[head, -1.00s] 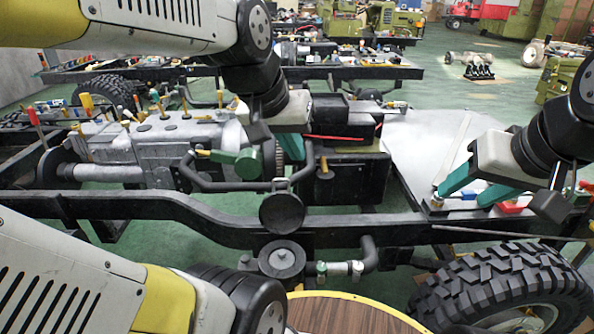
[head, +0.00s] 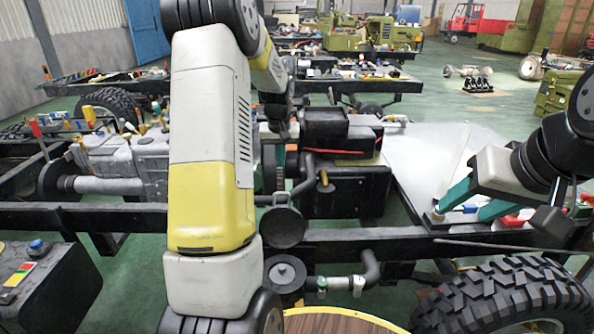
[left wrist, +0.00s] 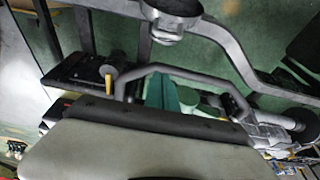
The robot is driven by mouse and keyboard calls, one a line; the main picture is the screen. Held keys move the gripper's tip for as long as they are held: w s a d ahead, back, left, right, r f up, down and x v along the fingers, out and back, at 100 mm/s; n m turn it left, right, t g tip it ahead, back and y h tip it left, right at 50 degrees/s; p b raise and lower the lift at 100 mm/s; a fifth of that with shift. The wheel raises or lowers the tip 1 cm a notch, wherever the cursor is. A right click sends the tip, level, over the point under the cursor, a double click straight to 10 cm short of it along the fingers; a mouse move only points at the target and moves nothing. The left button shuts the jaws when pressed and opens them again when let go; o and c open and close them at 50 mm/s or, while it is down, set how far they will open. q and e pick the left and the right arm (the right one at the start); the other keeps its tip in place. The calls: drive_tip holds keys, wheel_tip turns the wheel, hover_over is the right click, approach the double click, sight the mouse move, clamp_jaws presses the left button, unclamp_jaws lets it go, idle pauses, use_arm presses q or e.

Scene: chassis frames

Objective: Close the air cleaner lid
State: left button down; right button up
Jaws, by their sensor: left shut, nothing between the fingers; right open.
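A dark round lid-like dish (head: 284,227) stands tilted up, its face toward me, beside a black bent pipe. Below it is a round dark canister top (head: 285,272), apart from the dish. I take these to be the air cleaner lid and body. My right gripper (head: 461,212) is open and empty, over the chassis at the right.
A dark chassis rail (head: 400,240) runs across the front. A large tyre (head: 500,290) stands at lower right and a round wooden table edge (head: 345,322) at the bottom. A dark battery-like box (head: 50,290) is at lower left. A grey engine (head: 125,165) lies left, partly behind my arm.

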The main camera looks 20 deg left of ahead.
use_arm(q)
drive_tip(key=d+x, duration=0.1)
drive_tip(key=x, duration=0.9)
drive_tip(key=shift+s+d+r, duration=0.1)
drive_tip(key=shift+s+r, duration=0.1)
drive_tip(key=shift+s, duration=0.75)
drive_tip(key=shift+s+d+r, duration=0.15)
drive_tip(key=shift+s+r, duration=0.1)
drive_tip(key=shift+s, duration=0.7)
